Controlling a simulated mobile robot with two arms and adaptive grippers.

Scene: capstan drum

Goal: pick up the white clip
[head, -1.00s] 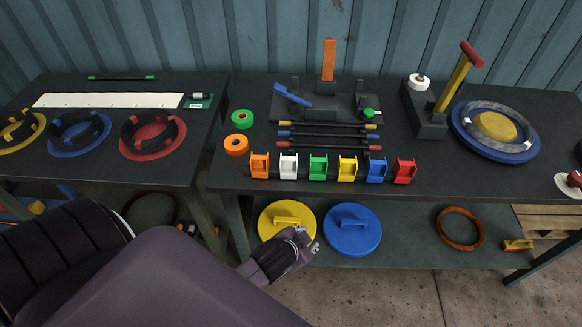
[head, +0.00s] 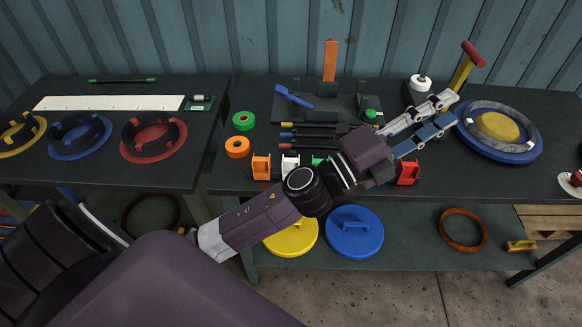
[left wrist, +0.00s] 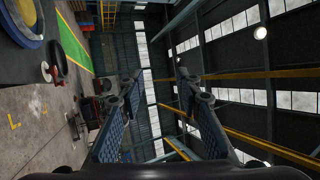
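The white clip (head: 290,164) stands in the row of coloured clips at the front edge of the right-hand table, between the orange clip (head: 261,167) and the green clip (head: 319,160). Its lower part is partly hidden by my left arm. My left gripper (head: 446,108) is above the table, well to the right of the white clip, and points toward the blue disc. In the left wrist view the left gripper's fingers (left wrist: 158,82) stand apart with nothing between them. My right gripper is in neither view.
My left arm hides the yellow and blue clips; the red clip (head: 407,172) shows beyond it. A blue disc with a grey ring (head: 460,125) lies to the right of the gripper. A base with a lever (head: 460,75) stands behind. Tape rolls (head: 238,147) lie left of the clips.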

